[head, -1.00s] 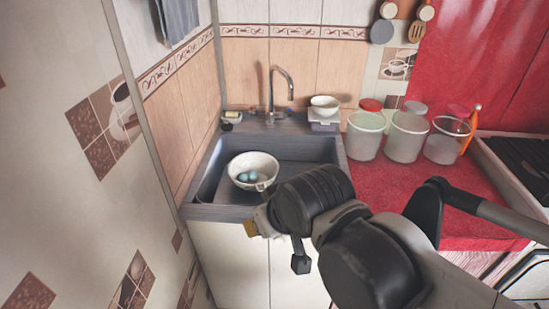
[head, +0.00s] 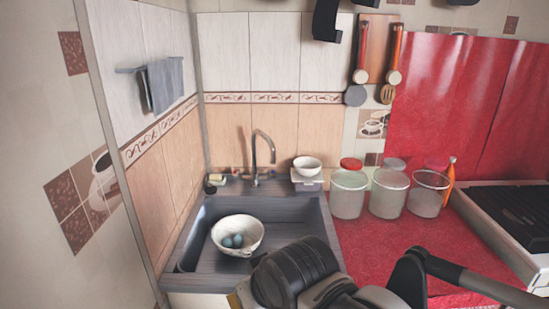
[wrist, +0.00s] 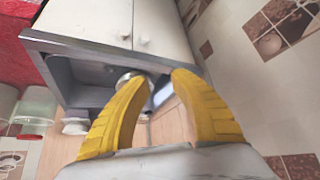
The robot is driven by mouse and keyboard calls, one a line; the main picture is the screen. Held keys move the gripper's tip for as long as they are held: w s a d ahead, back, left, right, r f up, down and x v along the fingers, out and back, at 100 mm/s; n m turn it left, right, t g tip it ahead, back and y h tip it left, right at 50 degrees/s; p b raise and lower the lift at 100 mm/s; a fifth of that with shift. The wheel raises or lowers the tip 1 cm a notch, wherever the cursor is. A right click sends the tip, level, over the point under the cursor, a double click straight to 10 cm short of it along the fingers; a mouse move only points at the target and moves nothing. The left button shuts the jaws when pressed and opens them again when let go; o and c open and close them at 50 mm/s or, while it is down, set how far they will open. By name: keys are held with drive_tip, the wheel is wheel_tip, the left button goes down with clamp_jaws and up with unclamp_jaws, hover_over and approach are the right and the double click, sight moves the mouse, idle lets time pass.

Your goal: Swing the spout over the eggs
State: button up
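The faucet spout (head: 264,140) is a thin metal arch at the back of the sink. Its tip hangs to the right of its base, behind and right of the bowl. The eggs (head: 233,241), bluish, lie in a white bowl (head: 249,246) in the grey sink (head: 312,218), toward its left. My gripper (wrist: 160,76) has two yellow fingers, apart and with nothing gripped, in the wrist view. A pale rounded thing, probably the bowl, shows partly behind the left finger. In the head view my arm covers the sink's front right corner and the fingertips are hidden.
A small white bowl (head: 307,164) stands on a grey box right of the faucet. Several clear jars (head: 348,192) stand on the red counter (head: 372,245). A tiled wall closes off the left. A stove (head: 508,213) is at the right.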

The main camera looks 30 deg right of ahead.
idle(0.3)
drive_tip(key=o, duration=0.3)
drive_tip(key=shift+w+r, duration=0.1)
drive_tip(key=w+d+r+n+t+y+p, duration=0.1)
drive_tip(key=w+d+r+t+y+p, duration=0.2)
drive_tip(key=w, duration=0.8)
drive_tip(key=w+d+r+t+y, duration=0.1)
drive_tip(key=w+d+r, duration=0.3)
drive_tip(key=w, duration=0.7)
drive_tip(key=t+h, duration=0.3)
drive_tip(key=t, duration=0.4)
approach(275, 159)
drive_tip(key=w, duration=1.1)
drive_tip(key=shift+w+a+r, duration=0.1)
drive_tip(key=shift+a+r, duration=0.05)
drive_tip(key=shift+a, duration=0.15)
